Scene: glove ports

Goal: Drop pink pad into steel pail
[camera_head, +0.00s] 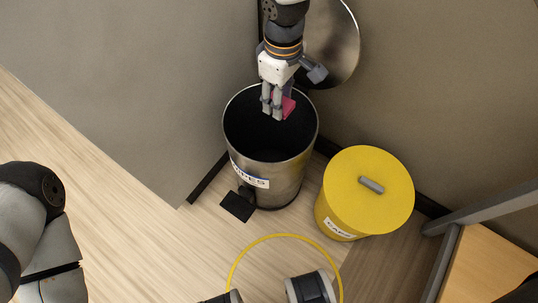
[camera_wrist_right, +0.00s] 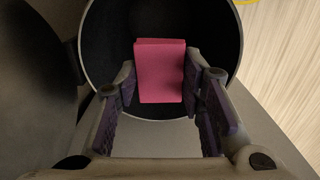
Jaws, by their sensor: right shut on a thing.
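The pink pad (camera_head: 288,105) is held in my right gripper (camera_head: 272,112), over the open mouth of the steel pail (camera_head: 290,181). In the right wrist view the pink pad (camera_wrist_right: 160,72) sits between the two fingers, with the dark inside of the steel pail (camera_wrist_right: 112,45) behind it. The pail stands upright, with a label on its front and a black pedal (camera_head: 238,205) at its foot. Its round lid (camera_head: 335,40) is raised at the back. My left gripper is not clearly in view; only part of that arm shows at lower left.
A yellow bin (camera_head: 370,195) with a closed lid and grey handle stands right of the pail. Grey walls (camera_head: 130,70) close in behind and to the left. A wooden surface (camera_head: 500,260) with a grey frame is at lower right. Wooden floor (camera_head: 150,240) is clear at left.

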